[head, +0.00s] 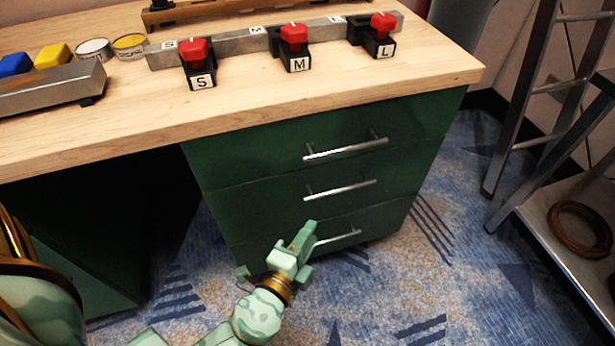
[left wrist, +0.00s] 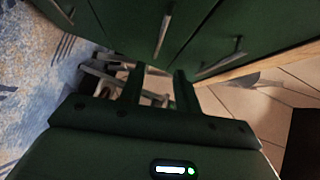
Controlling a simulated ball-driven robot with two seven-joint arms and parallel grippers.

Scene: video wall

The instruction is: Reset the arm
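My left gripper (head: 300,240) is low in front of the green drawer cabinet in the head view, near the lowest drawer's handle (head: 338,238). I cannot tell whether it touches the handle. In the left wrist view the two dark fingers (left wrist: 160,82) stand apart, with nothing held between them. Drawer handles (left wrist: 165,32) show beyond the fingers there. My right gripper is in neither view.
The wooden worktop (head: 130,125) above holds red-knobbed blocks marked S (head: 198,65), M (head: 294,48) and L (head: 380,36). The drawers (head: 250,155) are closed. A metal ladder (head: 525,90) and a shelf with a brown coil (head: 578,228) stand at the right. Blue patterned carpet (head: 400,285) lies open in front.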

